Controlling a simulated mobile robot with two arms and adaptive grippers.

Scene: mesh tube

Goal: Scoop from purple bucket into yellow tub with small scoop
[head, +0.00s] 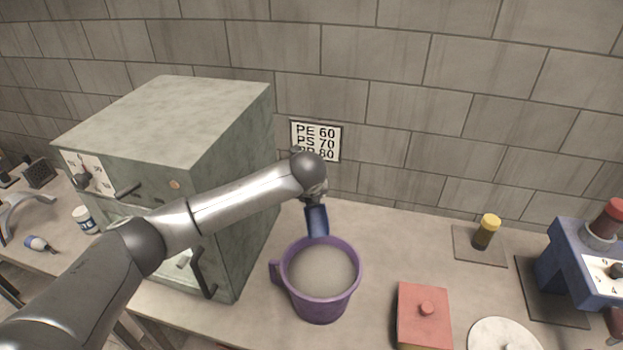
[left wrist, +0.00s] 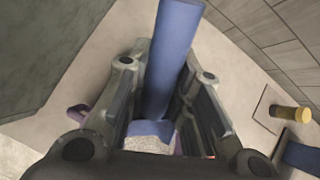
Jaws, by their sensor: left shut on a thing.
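The purple bucket (head: 320,308) stands upright on the bench, filled with pale grey material (head: 322,268). Its handle is on the left; a purple bit of it (left wrist: 78,112) shows in the left wrist view. My left gripper (head: 314,192) is shut on the blue scoop (head: 317,221), which hangs down at the bucket's back rim. The scoop (left wrist: 172,60) lies between the fingers in the left wrist view. Whether it touches the material is unclear. A red-lidded box (head: 422,312) to the right shows a yellowish lower edge; I cannot tell whether it is the yellow tub. My right gripper is out of view.
A green oven-like cabinet (head: 222,150) stands close on the left, under my left arm. A yellow-capped jar (head: 487,230), a blue machine (head: 580,270) and a white disc (head: 503,335) are on the right. The bench behind the red-lidded box is clear.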

